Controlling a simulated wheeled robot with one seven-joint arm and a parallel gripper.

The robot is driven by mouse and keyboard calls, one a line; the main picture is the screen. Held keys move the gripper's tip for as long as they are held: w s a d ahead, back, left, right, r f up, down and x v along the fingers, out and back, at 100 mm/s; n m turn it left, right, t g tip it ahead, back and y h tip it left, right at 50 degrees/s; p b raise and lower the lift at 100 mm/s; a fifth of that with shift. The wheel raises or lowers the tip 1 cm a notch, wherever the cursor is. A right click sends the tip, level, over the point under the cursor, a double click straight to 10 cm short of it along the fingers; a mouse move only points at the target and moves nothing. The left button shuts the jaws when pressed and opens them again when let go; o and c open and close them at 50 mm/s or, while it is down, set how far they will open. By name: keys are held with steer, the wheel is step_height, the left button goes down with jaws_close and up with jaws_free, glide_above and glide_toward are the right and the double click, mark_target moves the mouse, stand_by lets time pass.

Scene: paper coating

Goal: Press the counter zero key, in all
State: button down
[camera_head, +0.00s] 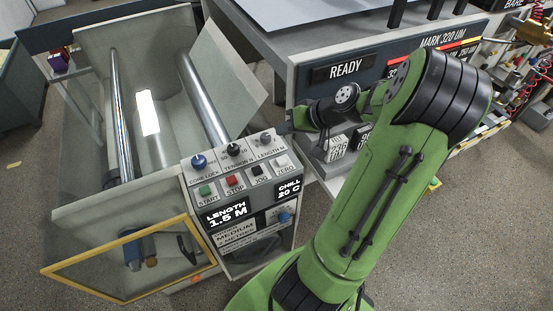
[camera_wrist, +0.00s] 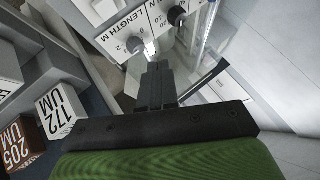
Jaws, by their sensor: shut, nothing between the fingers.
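The control panel (camera_head: 243,203) shows on the coating machine's front in the head view. The white ZERO key (camera_head: 281,161) sits at the right end of its key row, beside the black JOG key (camera_head: 257,170). My gripper (camera_head: 284,128) is shut and empty, just behind and right of the LENGTH M knob (camera_head: 264,140), apart from the ZERO key. In the wrist view my closed fingers (camera_wrist: 156,72) point toward the panel's edge near the LENGTH M knob (camera_wrist: 135,45). A white block at the upper left (camera_wrist: 97,10) looks like the ZERO key.
Red STOP (camera_head: 232,181) and green START (camera_head: 205,190) keys and further knobs crowd the panel. Number blocks (camera_head: 338,149) stand right of it, under the READY display (camera_head: 345,69). A yellow-framed clear guard (camera_head: 132,268) is at left.

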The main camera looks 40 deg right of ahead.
mark_target(284, 161)
step_height(284, 161, down, 9)
steer(key=b, duration=0.7)
steer(key=shift+b, duration=0.4)
stand_by(1.3)
steer(key=shift+f+b, duration=0.3)
steer(key=shift+f, duration=0.05)
steer(key=shift+f+b, duration=0.35)
steer(key=shift+f, duration=0.1)
stand_by(0.5)
steer(key=shift+r, duration=0.1)
steer(key=shift+r+p, duration=0.8)
steer(key=shift+r, duration=0.05)
